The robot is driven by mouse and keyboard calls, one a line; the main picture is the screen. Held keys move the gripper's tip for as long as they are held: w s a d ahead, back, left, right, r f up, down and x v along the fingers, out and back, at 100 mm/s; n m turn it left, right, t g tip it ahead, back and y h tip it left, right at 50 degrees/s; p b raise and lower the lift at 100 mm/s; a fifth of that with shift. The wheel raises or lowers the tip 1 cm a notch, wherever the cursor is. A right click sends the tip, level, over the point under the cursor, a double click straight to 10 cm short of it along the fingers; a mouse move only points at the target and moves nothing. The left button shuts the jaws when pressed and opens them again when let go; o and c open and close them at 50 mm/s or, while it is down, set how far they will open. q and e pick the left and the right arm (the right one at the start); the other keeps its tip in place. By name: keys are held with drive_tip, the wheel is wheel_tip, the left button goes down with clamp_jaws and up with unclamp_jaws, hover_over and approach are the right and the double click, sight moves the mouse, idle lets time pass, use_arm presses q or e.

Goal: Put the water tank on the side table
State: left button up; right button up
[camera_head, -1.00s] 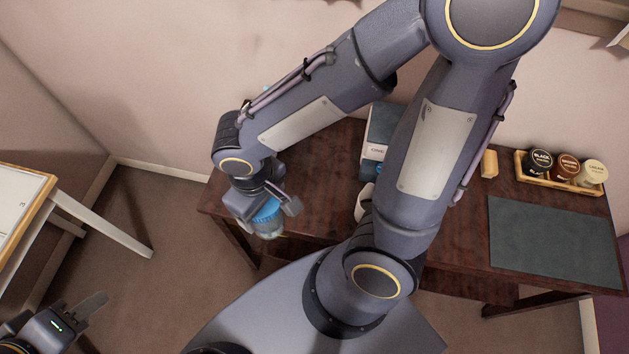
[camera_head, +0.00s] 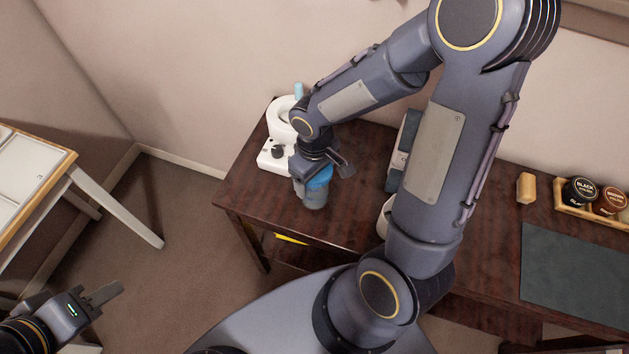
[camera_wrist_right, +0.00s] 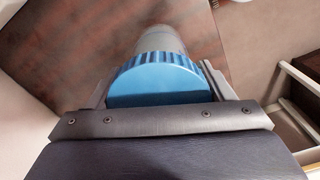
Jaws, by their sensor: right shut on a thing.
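The water tank (camera_head: 314,196) is a translucent grey-blue cylinder with a ribbed blue cap. My right gripper (camera_head: 325,172) is shut on its cap, and the tank hangs below the fingers over the left part of a dark wood table (camera_head: 350,215). I cannot tell whether its base touches the wood. In the right wrist view the blue cap (camera_wrist_right: 155,80) sits between the two fingers. My left gripper (camera_head: 103,293) is at the lower left, away from the tank; its finger gap is unclear. I cannot tell which table is the side table.
A white appliance (camera_head: 274,155) stands just behind the tank. A grey box (camera_head: 398,160) and a white cup-like thing (camera_head: 384,215) are partly behind my arm. A dark mat (camera_head: 575,270) and a tray of tins (camera_head: 590,212) lie right. A white-legged table (camera_head: 65,165) stands left.

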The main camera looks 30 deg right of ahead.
drive_tip(key=shift+f, duration=0.95)
drive_tip(key=shift+f+b, duration=0.25)
drive_tip(key=shift+b, duration=0.2)
drive_tip(key=o, duration=1.1)
drive_tip(key=shift+r, duration=0.15)
